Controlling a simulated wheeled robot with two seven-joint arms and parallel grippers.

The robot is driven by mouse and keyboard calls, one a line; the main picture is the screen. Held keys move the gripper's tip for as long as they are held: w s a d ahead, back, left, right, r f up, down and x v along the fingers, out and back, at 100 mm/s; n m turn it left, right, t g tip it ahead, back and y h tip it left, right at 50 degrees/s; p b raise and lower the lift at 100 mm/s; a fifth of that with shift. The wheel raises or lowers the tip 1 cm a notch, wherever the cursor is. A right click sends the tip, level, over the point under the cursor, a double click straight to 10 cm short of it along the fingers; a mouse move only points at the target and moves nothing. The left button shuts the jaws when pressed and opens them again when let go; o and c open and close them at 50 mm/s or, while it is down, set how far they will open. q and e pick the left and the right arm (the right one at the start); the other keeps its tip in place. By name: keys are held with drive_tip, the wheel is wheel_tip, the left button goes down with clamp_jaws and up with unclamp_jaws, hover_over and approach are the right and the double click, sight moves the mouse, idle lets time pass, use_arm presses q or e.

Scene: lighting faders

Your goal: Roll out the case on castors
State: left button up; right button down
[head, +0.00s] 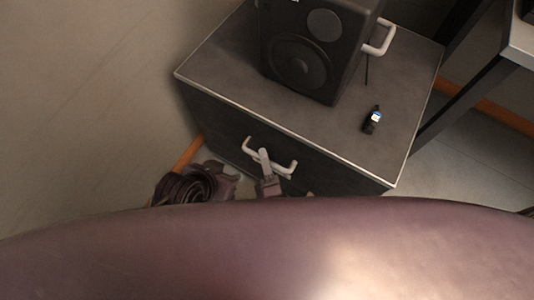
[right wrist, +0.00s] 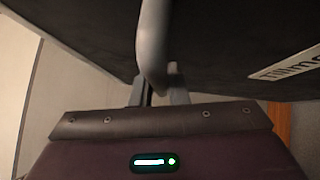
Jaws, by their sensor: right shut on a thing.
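The case (head: 310,165) is a dark grey box with pale edges, standing near the wall. A pale bar handle (head: 284,170) is on its front face. My right gripper (head: 264,157) is shut on this handle near its middle. In the right wrist view, the handle (right wrist: 152,45) runs between the fingers of my right gripper (right wrist: 153,93), close against the dark case side (right wrist: 225,45). What seems to be my left gripper (head: 228,172) is left of it, low beside the case; its fingers are unclear. The castors are hidden.
A black loudspeaker (head: 318,50) and a small dark bottle-like item (head: 372,120) stand on the case top. Another pale handle (head: 380,38) shows at the back right. A dark-legged table (head: 480,70) is at right. A dark coil (head: 188,187) lies at lower left.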

drive_tip(key=c, duration=1.4)
unclamp_jaws()
use_arm(q)
drive_tip(key=shift+s+a+p, duration=0.15)
drive_tip(key=shift+a+p, duration=0.25)
drive_tip(key=shift+a, duration=0.1)
use_arm(e)
drive_tip(key=v, duration=0.8)
drive_tip(key=shift+w, duration=0.1)
